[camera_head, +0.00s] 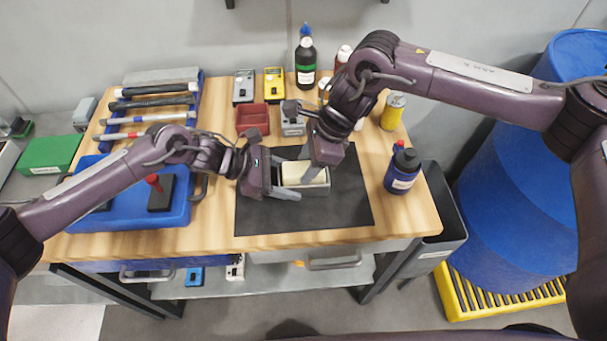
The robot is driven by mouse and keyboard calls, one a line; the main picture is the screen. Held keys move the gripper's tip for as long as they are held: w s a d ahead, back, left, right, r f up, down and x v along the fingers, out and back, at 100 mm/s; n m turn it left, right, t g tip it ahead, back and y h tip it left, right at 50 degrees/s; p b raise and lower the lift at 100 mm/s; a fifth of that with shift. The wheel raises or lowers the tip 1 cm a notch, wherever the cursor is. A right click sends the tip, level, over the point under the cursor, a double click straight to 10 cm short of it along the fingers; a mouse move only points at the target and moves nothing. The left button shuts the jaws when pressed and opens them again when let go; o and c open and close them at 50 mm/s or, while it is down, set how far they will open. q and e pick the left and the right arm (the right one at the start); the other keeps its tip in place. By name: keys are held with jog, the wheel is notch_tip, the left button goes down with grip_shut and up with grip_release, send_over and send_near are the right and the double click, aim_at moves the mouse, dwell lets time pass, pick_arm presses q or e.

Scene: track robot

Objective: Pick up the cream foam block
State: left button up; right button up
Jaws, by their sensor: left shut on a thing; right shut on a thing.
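The cream foam block (298,173) sits in an open grey box (316,189) on the black mat (262,217). My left gripper (284,181) reaches in from the left and is shut on the grey box at its left end. My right gripper (318,172) points down from above and is shut on the foam block at its right end. The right gripper hides part of the block and of the box's right end. I cannot tell whether the block is clear of the box floor.
A blue tray (181,212) lies at left and a red bin (252,119) behind. A blue bottle (402,172) and yellow can (393,111) stand at right. A black bottle (305,66) stands at the back. The mat's front is clear.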

pick_arm(q)
jog(key=shift+f, duration=0.1)
pick_arm(e)
jog(key=c, duration=0.4)
notch_tip(320, 180, up, 11)
jog(key=shift+f, duration=0.2)
pick_arm(q)
jog(key=o, duration=1.2)
jog(key=shift+c, duration=0.2)
jog(key=v, duration=1.2)
